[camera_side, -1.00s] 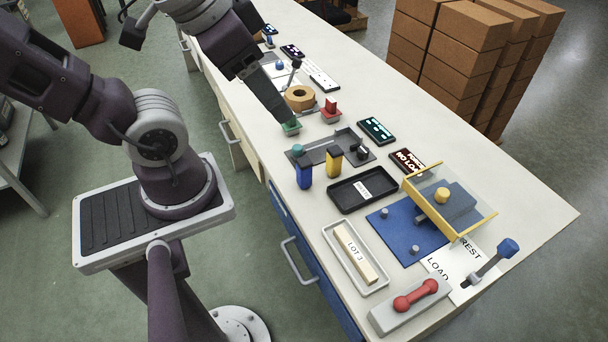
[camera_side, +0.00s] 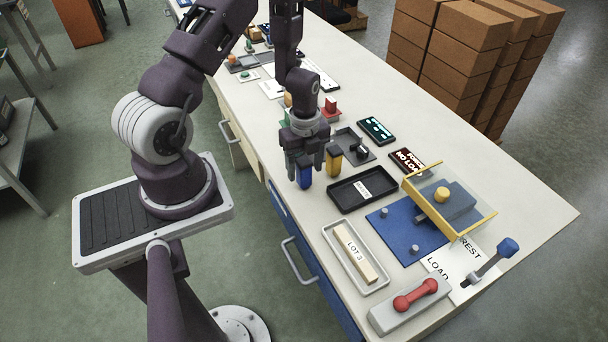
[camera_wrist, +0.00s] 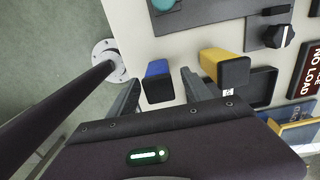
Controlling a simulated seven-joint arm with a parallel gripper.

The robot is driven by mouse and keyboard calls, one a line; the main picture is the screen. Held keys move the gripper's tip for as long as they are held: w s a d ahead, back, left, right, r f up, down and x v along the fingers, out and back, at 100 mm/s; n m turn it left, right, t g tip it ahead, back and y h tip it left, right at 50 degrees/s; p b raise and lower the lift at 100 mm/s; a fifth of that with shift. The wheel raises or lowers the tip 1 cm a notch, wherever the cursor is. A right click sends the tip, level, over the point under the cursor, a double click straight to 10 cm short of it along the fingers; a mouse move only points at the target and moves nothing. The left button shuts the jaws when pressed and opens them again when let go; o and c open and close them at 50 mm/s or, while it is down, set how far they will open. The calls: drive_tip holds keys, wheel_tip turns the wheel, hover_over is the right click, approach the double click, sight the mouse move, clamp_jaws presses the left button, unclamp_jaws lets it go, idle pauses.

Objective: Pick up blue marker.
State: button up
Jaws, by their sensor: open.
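The blue marker (camera_side: 305,178) stands upright near the table's front edge. It also shows in the wrist view (camera_wrist: 158,84), its dark end towards the camera, between my two fingers. My gripper (camera_side: 305,174) is open, pointing down over the blue marker, with a finger on either side; its upper part is hidden by the gripper in the side view. In the wrist view my gripper (camera_wrist: 160,92) shows gaps beside the marker. I cannot tell whether either finger touches it.
A yellow marker (camera_side: 334,164) stands close to the right of my gripper. A black tray (camera_side: 343,207) lies nearby, with a grey tray (camera_side: 366,158) behind. The LOT 3 tray (camera_side: 333,243) and blue mat (camera_side: 383,238) are further right. The floor lies past the front edge.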

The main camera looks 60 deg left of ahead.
sight(304, 175)
wheel_tip(304, 175, down, 4)
drive_tip(key=shift+a+r, duration=0.15)
drive_tip(key=shift+r, duration=0.1)
clamp_jaws()
drive_tip(key=shift+r, duration=0.1)
